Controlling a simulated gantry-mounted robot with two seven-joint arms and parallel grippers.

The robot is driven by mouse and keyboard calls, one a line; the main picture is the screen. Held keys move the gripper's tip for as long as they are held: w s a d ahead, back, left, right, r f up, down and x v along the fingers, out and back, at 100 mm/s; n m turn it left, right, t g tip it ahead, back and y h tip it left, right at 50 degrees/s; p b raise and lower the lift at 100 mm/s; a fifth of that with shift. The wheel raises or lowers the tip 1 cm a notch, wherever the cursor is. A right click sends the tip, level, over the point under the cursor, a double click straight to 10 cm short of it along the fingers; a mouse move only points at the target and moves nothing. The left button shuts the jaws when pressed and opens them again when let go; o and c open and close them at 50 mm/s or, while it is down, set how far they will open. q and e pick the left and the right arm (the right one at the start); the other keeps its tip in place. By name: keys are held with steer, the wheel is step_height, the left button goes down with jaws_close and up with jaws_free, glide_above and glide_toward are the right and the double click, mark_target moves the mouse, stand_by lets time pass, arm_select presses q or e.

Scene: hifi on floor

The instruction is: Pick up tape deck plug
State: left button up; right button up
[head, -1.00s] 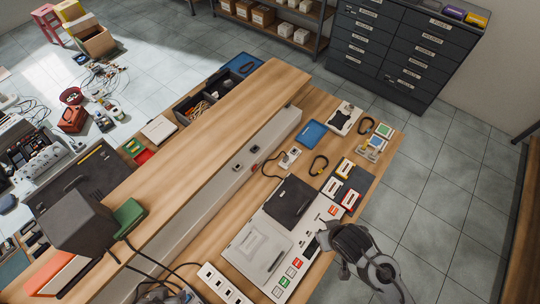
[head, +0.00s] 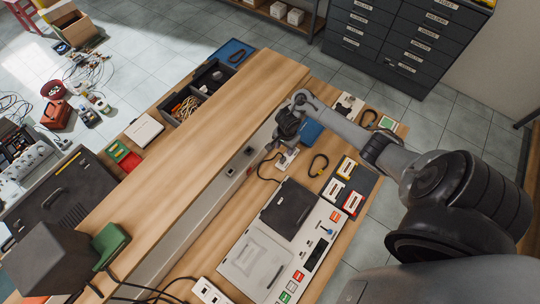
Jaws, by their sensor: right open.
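A small white socket block (head: 287,160) lies on the wooden bench beside the grey upright of the raised shelf. A dark cable (head: 262,168) curves away from its left side. I cannot make out the tape deck plug for sure; it may be at this block. The tape deck (head: 258,256), with a white body and dark lid, lies nearer on the bench. My right arm reaches in from the right. Its gripper (head: 286,140) is open, just above and behind the socket block, with no grasped thing visible. My left gripper is not in view.
A blue box (head: 311,131) lies close to the right gripper. A dark cable loop (head: 318,164) and red-white-black cartridges (head: 345,168) lie to the right. The raised wooden shelf (head: 190,145) borders the bench on the left. A white power strip (head: 210,292) is at the bottom.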

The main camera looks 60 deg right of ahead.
steer(key=b, duration=0.2)
glide_above(283, 158)
step_height(283, 158, down, 5)
steer(key=shift+s+a+f, duration=0.1)
steer(key=shift+s, duration=0.05)
steer(key=shift+w+f+b, duration=0.2)
steer(key=shift+f+b, duration=0.8)
steer(key=shift+f, duration=1.8)
jaws_close()
